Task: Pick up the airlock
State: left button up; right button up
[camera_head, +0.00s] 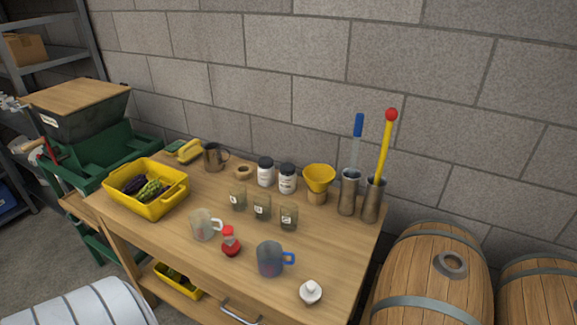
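I cannot tell for sure which thing is the airlock. A small red piece with a red cap and a pale band (230,242) stands on the wooden workbench (195,265), between a clear measuring jug (203,224) and a blue-handled jug (270,259). A small white piece with a rounded body and a short knob (310,292) sits near the front right of the bench. Both are too small to make out in detail. Neither of my grippers shows in this view.
Three small glass jars (261,207) stand mid-bench. Behind are two white tubs (287,179), a yellow funnel (319,177) and metal cylinders holding tall tools (372,200). A yellow grape crate (160,206) is at left. Barrels (435,270) stand right of the bench.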

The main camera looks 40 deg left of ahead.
aim_at(231, 246)
jog(key=u, duration=1.75)
